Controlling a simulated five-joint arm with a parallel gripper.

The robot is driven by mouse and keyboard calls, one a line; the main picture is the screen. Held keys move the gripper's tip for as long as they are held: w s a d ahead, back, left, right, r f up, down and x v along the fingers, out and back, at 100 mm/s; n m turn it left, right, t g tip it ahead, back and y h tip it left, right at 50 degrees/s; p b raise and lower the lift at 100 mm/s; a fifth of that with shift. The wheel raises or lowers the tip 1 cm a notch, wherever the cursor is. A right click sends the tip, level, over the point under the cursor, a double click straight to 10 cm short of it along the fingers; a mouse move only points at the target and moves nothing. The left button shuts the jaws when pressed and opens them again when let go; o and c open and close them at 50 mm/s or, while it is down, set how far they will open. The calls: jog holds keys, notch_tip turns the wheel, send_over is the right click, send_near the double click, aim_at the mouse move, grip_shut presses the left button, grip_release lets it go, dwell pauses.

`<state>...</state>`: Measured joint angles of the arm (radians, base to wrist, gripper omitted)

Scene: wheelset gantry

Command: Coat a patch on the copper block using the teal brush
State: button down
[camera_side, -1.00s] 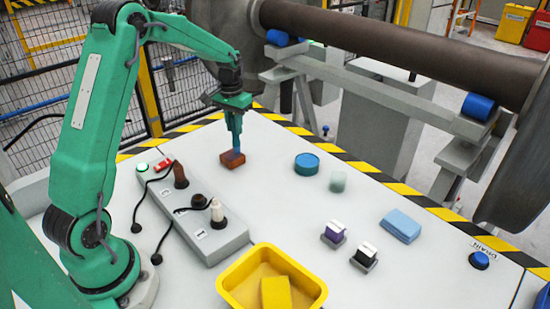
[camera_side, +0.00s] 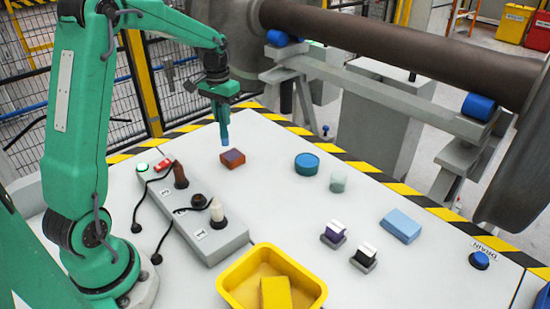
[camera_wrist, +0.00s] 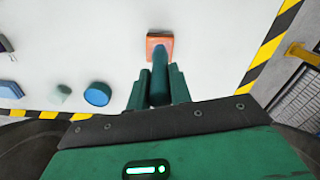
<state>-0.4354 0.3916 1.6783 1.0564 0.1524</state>
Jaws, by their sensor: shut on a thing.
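The copper block (camera_side: 232,158) is a small reddish-brown block lying on the white table, with an uneven, darker tint on part of it. My gripper (camera_side: 221,106) is shut on the teal brush (camera_side: 224,133) and holds it about upright, tip down. The brush tip is in the air, just up and left of the block in the side view, apart from it. In the wrist view, the brush (camera_wrist: 160,68) stands between the fingers of my gripper (camera_wrist: 159,80). It overlaps the lower part of the block (camera_wrist: 152,39), hiding some of it.
A blue round container (camera_side: 306,164) and a pale green cylinder (camera_side: 338,182) stand right of the block. A yellow tray (camera_side: 240,290), a light blue block (camera_side: 401,226) and two small stamps (camera_side: 334,235) lie nearer.

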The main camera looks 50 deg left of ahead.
aim_at(223, 131)
jog(key=shift+r, duration=1.65)
jog(key=shift+f, duration=0.1)
jog(key=shift+f, duration=3.05)
jog(key=shift+w+f, duration=0.55)
jog(key=shift+f, duration=0.35)
jog(key=shift+s, duration=0.55)
jog(key=shift+r, duration=4.05)
